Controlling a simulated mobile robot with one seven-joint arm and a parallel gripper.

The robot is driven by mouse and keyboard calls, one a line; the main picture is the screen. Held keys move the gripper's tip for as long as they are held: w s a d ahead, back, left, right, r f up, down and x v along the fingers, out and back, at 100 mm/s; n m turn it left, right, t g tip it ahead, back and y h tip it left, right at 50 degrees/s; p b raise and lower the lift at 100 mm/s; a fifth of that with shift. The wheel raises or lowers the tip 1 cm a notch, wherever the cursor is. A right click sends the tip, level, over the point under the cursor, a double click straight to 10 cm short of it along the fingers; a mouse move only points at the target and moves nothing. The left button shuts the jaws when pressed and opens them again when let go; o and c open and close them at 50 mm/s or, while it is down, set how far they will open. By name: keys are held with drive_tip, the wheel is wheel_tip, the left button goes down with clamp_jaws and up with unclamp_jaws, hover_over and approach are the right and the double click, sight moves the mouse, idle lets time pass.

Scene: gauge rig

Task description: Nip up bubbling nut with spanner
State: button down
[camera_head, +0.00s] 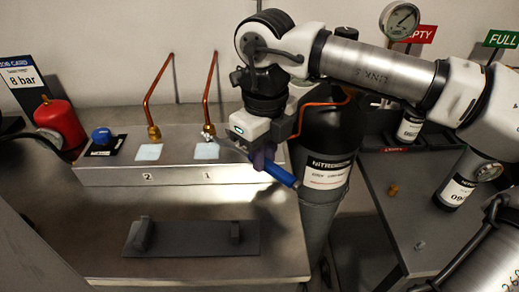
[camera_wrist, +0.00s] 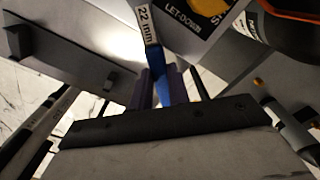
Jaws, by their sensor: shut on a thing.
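My gripper (camera_head: 262,158) is shut on a blue-handled spanner (camera_head: 281,173), in front of the right part of the metal block. In the wrist view the spanner (camera_wrist: 165,88) runs up between the fingers (camera_wrist: 163,88) and bears a "22 mm" tag (camera_wrist: 148,22). Its working end is not clear in either view. The nut at label 1 (camera_head: 208,130) has white froth on it, at the foot of the right copper pipe. The gripper is right of it and nearer the camera; I cannot tell whether the spanner touches it. The brass nut at label 2 (camera_head: 154,132) shows no froth.
A dark holder with two upright blocks (camera_head: 190,240) lies bare on the bench. A nitrogen cylinder (camera_head: 325,150) stands close right of my gripper. A red vessel (camera_head: 60,122) and blue knob (camera_head: 101,135) are at left. A grey side table (camera_head: 400,215) holds small fittings.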

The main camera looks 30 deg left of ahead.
drive_tip(key=shift+d, duration=0.15)
drive_tip(key=shift+r, duration=0.1)
drive_tip(key=shift+r+p, duration=1.5)
drive_tip(key=shift+r, duration=0.7)
drive_tip(key=shift+s+f, duration=0.1)
drive_tip(key=shift+s, duration=0.05)
